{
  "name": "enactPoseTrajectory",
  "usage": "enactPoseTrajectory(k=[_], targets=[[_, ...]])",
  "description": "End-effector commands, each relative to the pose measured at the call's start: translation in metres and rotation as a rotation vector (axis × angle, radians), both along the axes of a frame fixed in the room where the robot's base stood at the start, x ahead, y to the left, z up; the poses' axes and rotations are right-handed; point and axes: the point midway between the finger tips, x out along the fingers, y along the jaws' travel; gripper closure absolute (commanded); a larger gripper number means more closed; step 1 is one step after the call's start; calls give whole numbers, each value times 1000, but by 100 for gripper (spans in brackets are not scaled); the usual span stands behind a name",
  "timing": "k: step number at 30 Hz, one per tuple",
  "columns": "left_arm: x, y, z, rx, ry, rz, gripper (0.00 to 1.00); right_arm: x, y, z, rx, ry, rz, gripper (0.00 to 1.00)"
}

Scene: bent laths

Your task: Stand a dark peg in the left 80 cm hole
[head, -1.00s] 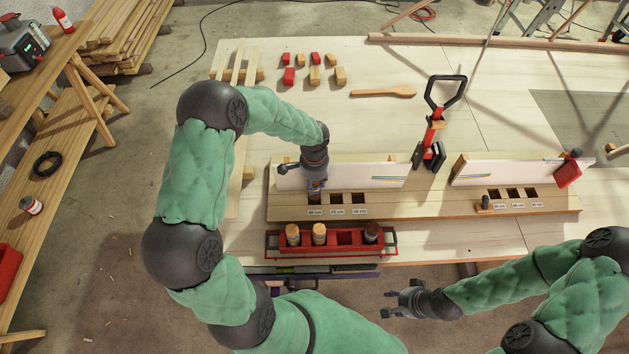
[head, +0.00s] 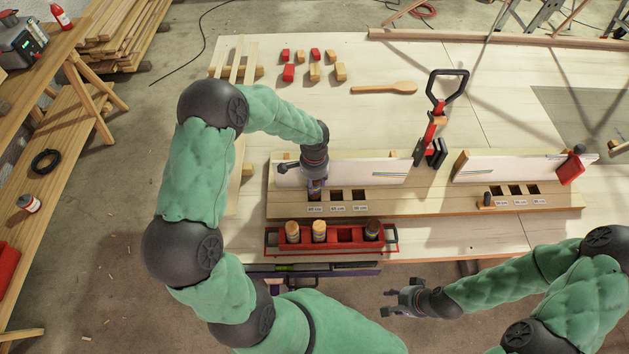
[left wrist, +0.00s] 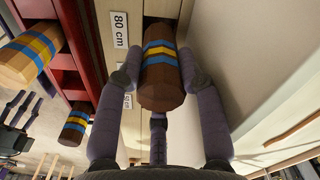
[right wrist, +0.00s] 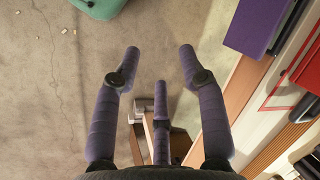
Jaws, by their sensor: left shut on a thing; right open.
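A dark brown peg (left wrist: 162,82) with blue and yellow bands is held in my left gripper (left wrist: 160,80). In the head view, my left gripper (head: 314,188) is at the leftmost hole of the left board (head: 400,204). In the left wrist view, the peg lines up with the hole beside the 80 cm label (left wrist: 119,30). I cannot tell how far its far end is inside. My right gripper (head: 403,297) is open and empty in front of the table; it also shows in the right wrist view (right wrist: 160,60).
A red tray (head: 272,238) holds two light-topped pegs (head: 319,231) and a dark one (head: 372,230). The board's middle hole (head: 336,195) and right hole (head: 359,195) look empty. White upright panels (head: 385,172) stand behind the holes. A red-black clamp (head: 432,135) stands between them.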

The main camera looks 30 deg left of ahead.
Motion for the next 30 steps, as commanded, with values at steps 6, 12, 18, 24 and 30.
enactPoseTrajectory(k=[6, 12, 18, 24, 30], targets=[[0, 0, -5, 0, 0, 0, 97, 0, 0, -5, 0, 0, 0, 58], [0, 0, -10, 0, 0, 0, 97, 0, 0, -9, 0, 0, 0, 58], [0, 0, -14, 0, 0, 0, 97, 0, 0, -12, 0, 0, 0, 58], [0, 0, -18, 0, 0, 0, 97, 0, 0, -16, 0, 0, 0, 58], [0, 0, -22, 0, 0, 0, 97, 0, 0, -20, 0, 0, 0, 58]])
